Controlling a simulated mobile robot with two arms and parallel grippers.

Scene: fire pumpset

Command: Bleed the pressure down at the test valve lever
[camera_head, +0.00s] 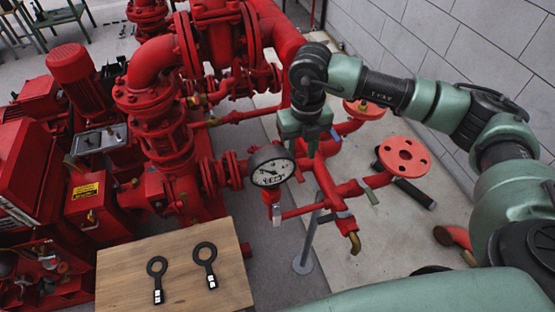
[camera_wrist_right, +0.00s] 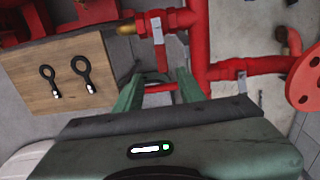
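Several grey levers sit on the red pipework. One lever (camera_head: 336,216) is on the pipe that ends in a brass outlet (camera_head: 355,243); another lever (camera_head: 368,191) is on the branch beside it. A pale tag-like plate (camera_head: 277,214) hangs below the pressure gauge (camera_head: 271,166). I cannot tell which is the test valve lever. My right gripper (camera_head: 312,146) points down above the pipes, apart from these levers. In the right wrist view its fingers (camera_wrist_right: 160,88) are spread, with red pipe visible beyond them. A grey lever (camera_wrist_right: 157,31) shows past the fingertips. My left gripper is not in view.
A wooden board (camera_head: 130,270) with two black ring-ended tools (camera_head: 157,277) is at the front left. Red pump machinery (camera_head: 160,130) fills the left. A round red flange (camera_head: 405,157) stands to the right. A grey block wall (camera_head: 470,50) closes the back right.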

